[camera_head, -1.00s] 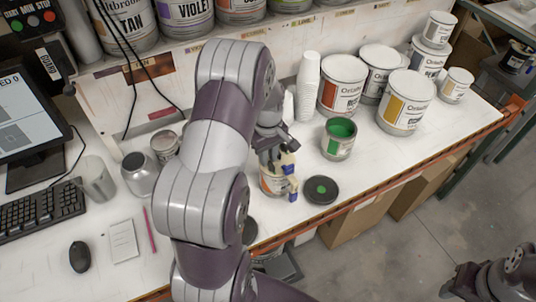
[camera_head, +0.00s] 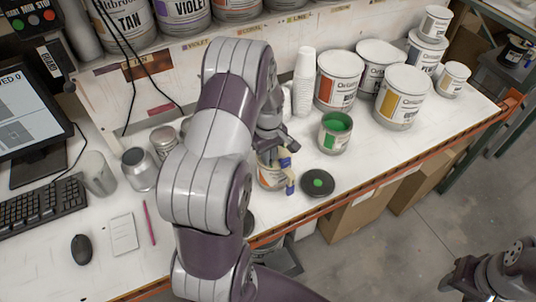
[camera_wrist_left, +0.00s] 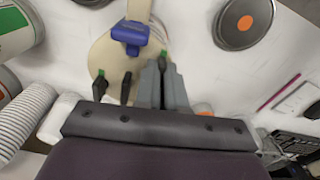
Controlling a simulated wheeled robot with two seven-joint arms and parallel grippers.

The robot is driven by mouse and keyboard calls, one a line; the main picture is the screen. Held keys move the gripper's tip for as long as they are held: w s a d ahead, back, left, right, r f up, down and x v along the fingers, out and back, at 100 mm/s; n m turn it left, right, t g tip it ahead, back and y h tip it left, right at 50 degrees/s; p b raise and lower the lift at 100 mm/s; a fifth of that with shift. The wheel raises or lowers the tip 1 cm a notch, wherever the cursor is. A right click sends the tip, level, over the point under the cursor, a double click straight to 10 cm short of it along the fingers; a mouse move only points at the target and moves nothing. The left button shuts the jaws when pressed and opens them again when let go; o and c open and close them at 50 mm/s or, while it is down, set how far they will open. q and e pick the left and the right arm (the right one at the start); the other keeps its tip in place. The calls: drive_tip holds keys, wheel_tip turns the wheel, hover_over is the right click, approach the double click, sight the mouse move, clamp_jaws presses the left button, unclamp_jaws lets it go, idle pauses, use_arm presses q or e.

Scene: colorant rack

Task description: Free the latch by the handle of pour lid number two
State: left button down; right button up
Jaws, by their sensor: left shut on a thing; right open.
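A beige pour lid (camera_wrist_left: 112,58) with a blue latch piece (camera_wrist_left: 131,34) shows beneath my left gripper (camera_wrist_left: 164,62) in the left wrist view. In the head view, the can with the orange label (camera_head: 270,178) stands near the table's front edge, with the lid's blue parts (camera_head: 290,187) at its right side. My left gripper (camera_head: 280,150) reaches down over it, shut on the pour lid's handle; the fingers cover most of the grip. My right gripper (camera_head: 458,277) is open and empty at the bottom right, away from the table.
An open green can (camera_head: 336,134) and a black lid with a green dot (camera_head: 318,183) are right of the can. Stacked white cups (camera_head: 303,82) and several paint cans stand behind. A black lid with an orange dot (camera_wrist_left: 243,22) lies close by.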

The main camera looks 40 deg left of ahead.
use_arm(q)
drive_tip(key=shift+a+n, duration=0.2)
drive_tip(key=shift+n, duration=0.8)
drive_tip(key=shift+d+n, duration=0.15)
drive_tip(key=shift+n, duration=0.15)
drive_tip(key=c, duration=1.5)
unclamp_jaws()
